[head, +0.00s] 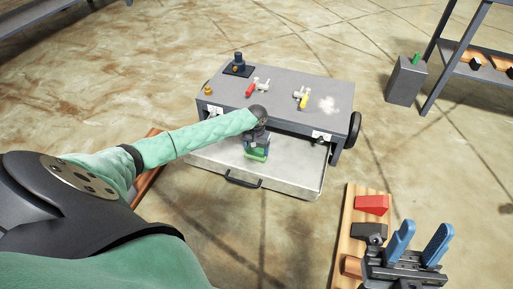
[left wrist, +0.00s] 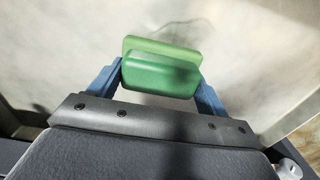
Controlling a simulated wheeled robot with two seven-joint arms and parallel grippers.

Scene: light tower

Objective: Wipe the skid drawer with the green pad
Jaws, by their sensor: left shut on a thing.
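The skid drawer (head: 295,180) is a pale metal tray pulled out from the front of the grey skid, with a dark handle on its front. My left gripper (head: 257,147) reaches down into the drawer, shut on the green pad (head: 256,155). In the left wrist view the pad (left wrist: 160,75) sits between the two blue fingers, over the drawer floor (left wrist: 75,50). I cannot tell whether the pad touches the floor. A thin dark curved mark shows on the floor beyond the pad. My right gripper (head: 419,247) is at the lower right, fingers apart and empty.
The skid top (head: 280,88) carries valves with red and yellow handles, a dark fitting and a whitish patch. A wooden board (head: 346,225) with a red wedge (head: 371,204) lies near my right gripper. A grey bin (head: 405,82) and a shelf stand at the right.

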